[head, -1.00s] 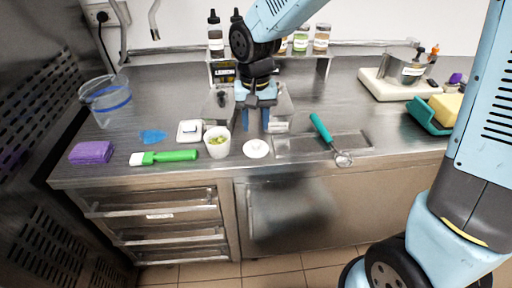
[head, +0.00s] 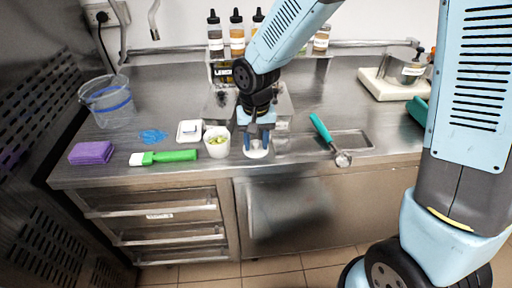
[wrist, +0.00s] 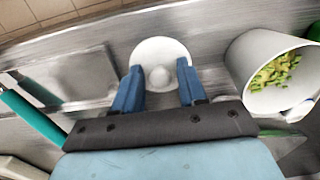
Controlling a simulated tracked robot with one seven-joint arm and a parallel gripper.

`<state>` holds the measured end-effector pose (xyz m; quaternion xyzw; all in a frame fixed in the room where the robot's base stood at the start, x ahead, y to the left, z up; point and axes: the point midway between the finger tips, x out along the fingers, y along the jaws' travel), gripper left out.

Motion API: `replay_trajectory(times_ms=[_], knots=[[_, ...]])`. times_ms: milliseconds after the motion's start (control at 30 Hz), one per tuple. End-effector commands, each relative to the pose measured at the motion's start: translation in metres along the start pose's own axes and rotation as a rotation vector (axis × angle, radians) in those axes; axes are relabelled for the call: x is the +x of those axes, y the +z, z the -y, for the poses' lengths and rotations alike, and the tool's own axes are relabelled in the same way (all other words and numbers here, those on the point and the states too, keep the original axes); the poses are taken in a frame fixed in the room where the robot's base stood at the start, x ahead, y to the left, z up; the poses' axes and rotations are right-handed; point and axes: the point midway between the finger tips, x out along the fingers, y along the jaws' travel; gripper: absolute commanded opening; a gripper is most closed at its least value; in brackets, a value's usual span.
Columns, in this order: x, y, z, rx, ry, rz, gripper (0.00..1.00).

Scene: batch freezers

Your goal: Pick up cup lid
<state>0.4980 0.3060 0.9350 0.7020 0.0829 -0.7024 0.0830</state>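The white round cup lid (head: 256,151) with a small knob lies on the steel counter near its front edge. It also shows in the wrist view (wrist: 160,54), with its knob between my fingertips in the picture. My gripper (head: 256,143) is open above the lid, its blue fingers pointing down; in the wrist view the gripper (wrist: 157,85) has one finger on each side of the knob. I cannot tell whether the fingers touch the lid. A white cup (head: 218,144) with green pieces in it stands just left of the lid; it shows in the wrist view too (wrist: 245,65).
A teal-handled scoop (head: 322,130) lies right of the lid, by a recessed tray (head: 352,141). A green-handled brush (head: 172,157), a small white scale (head: 189,126) and a purple sponge (head: 91,153) are on the left. A grey appliance stands behind my gripper.

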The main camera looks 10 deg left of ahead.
Motion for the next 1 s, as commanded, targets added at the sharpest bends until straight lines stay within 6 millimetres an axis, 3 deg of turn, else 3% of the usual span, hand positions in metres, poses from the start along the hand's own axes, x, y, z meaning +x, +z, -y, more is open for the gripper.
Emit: replay_trajectory(times_ms=[67, 400, 767, 1000], knots=[[0.000, 0.000, 0.000, 0.000, 0.000, 0.000, 0.34], [0.000, 0.000, 0.000, -0.001, 0.000, 0.000, 0.01], [-0.003, 0.000, 0.001, -0.001, 0.000, -0.001, 0.00], [-0.033, -0.001, 0.000, 0.001, -0.001, -0.005, 0.00]])
